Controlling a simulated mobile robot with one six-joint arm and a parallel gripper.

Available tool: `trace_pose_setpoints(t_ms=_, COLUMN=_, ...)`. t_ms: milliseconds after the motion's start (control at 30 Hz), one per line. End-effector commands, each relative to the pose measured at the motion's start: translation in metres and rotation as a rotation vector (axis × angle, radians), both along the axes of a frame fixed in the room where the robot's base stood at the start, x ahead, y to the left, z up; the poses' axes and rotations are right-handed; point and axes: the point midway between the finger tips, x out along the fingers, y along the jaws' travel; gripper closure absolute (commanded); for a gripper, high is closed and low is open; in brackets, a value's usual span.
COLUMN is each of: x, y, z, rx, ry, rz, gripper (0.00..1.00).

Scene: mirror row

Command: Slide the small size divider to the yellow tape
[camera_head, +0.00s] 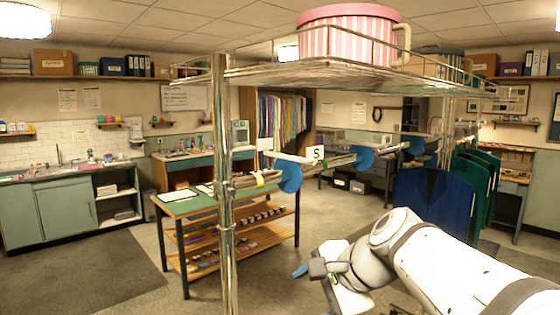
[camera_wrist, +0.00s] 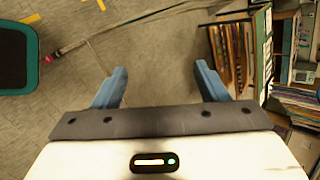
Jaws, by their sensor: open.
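A white tag marked "S" (camera_head: 316,154) shows at the rail under the wire shelf in the head view. A blue disc divider (camera_head: 290,175) hangs just left of it; I cannot tell for certain that the tag belongs to this disc. A small yellow patch (camera_head: 262,181) shows left of the disc; whether it is tape on the rail or something on the table behind is unclear. My gripper (camera_head: 312,270) is low in front of the rack, below and apart from the discs. In the wrist view my gripper (camera_wrist: 160,86) is open, with only floor between its blue fingers.
More blue discs (camera_head: 362,157) hang farther along. Dark blue and green garments (camera_head: 435,203) hang at the right. A chrome post (camera_head: 228,250) stands left of my arm. A green-topped table (camera_head: 178,208) stands behind it. A pink striped box (camera_head: 345,38) sits on the shelf.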

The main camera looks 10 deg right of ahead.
Motion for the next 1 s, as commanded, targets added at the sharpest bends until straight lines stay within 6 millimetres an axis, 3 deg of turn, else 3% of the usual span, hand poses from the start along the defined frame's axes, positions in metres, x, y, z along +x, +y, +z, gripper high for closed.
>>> trace_pose_setpoints(t_ms=33, x=0.018, y=-0.003, z=0.018, rx=0.123, ry=0.006, rz=-0.099, gripper=0.33)
trace_pose_setpoints(t_ms=200, x=0.07, y=-0.018, z=0.091, rx=0.599, ry=0.049, rz=-0.383, gripper=0.33)
trace_pose_setpoints(t_ms=400, x=0.107, y=-0.05, z=0.17, rx=1.072, ry=0.107, rz=-0.546, gripper=0.33)
trace_pose_setpoints(t_ms=500, x=0.116, y=-0.063, z=0.195, rx=1.225, ry=0.133, rz=-0.573, gripper=0.33)
trace_pose_setpoints(t_ms=700, x=0.125, y=-0.07, z=0.217, rx=1.349, ry=0.159, rz=-0.582, gripper=0.33)
trace_pose_setpoints(t_ms=1000, x=0.162, y=-0.043, z=0.218, rx=1.351, ry=0.165, rz=-0.582, gripper=0.33)
